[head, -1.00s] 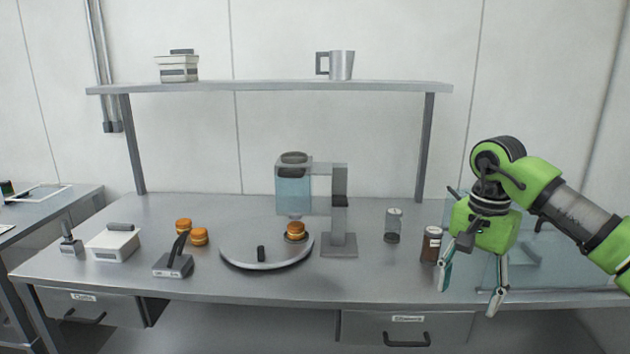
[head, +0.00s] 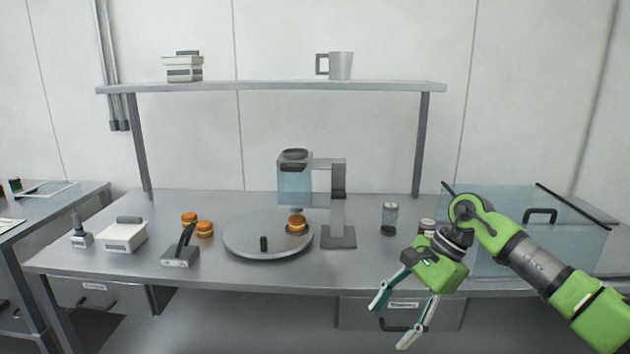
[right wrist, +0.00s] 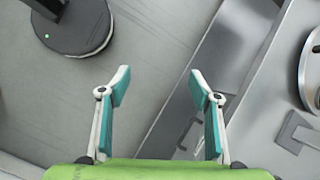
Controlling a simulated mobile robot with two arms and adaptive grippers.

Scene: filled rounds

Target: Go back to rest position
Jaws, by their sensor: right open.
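My right gripper (head: 402,318) is open and empty in the head view. It hangs in front of the table's front edge, near the right drawer (head: 350,312). The right wrist view also shows it with its fingers (right wrist: 160,88) spread and nothing between them. Below the fingers are the floor and the drawer front with its handle. My left gripper is not in view.
The steel table (head: 370,268) holds a round tray (head: 240,240) with a filled round (head: 297,224), a dispenser (head: 294,182), a glass shaker (head: 389,218), and a brown jar (head: 426,228) partly behind my right gripper. A clear lidded box (head: 500,262) stands at right.

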